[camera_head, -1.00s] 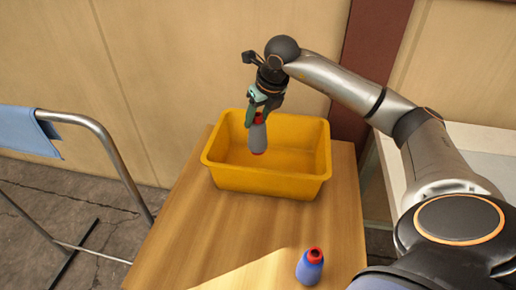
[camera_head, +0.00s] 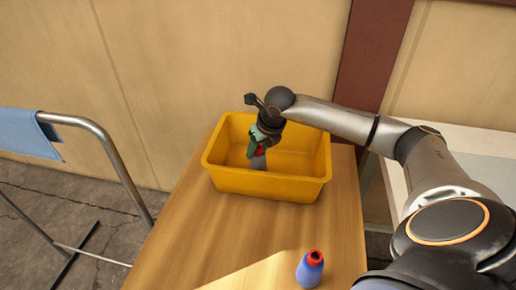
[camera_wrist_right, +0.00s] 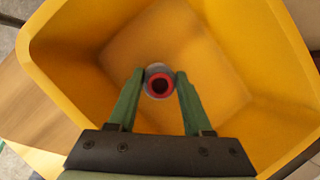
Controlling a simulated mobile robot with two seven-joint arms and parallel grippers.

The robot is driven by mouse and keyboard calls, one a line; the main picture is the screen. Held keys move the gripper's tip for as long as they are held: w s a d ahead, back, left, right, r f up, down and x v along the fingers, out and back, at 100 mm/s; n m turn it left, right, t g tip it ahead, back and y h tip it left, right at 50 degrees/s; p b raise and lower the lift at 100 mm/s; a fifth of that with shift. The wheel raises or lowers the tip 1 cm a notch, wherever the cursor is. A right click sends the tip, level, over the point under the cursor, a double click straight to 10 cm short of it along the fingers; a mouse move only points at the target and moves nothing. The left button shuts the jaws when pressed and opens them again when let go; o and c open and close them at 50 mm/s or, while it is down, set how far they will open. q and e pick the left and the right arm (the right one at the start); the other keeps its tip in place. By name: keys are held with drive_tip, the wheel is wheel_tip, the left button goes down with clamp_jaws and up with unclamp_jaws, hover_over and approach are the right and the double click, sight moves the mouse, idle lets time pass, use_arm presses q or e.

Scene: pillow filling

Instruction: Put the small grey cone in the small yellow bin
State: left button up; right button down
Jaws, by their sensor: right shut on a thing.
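The small grey cone (camera_head: 259,162) has a red top and is held upright inside the yellow bin, its lower end hidden or close to the bin floor. My right gripper (camera_head: 257,148) is shut on it near its red top. In the right wrist view the cone (camera_wrist_right: 158,84) sits between the two green fingers of the gripper (camera_wrist_right: 159,86), with the bin floor below. The yellow bin (camera_head: 265,186) stands on the wooden table. Whether the cone touches the bin floor cannot be told. My left gripper is not in view.
A blue cone with a red top (camera_head: 310,268) stands at the front of the wooden table (camera_head: 190,225). A metal rail with a blue cloth (camera_head: 32,133) is at the left. A wall (camera_head: 190,60) rises behind the bin. The table in front of the bin is mostly clear.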

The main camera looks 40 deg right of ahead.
drive_tip(key=shift+c, duration=1.6)
unclamp_jaws()
drive_tip(key=shift+f, duration=0.1)
drive_tip(key=v, duration=1.2)
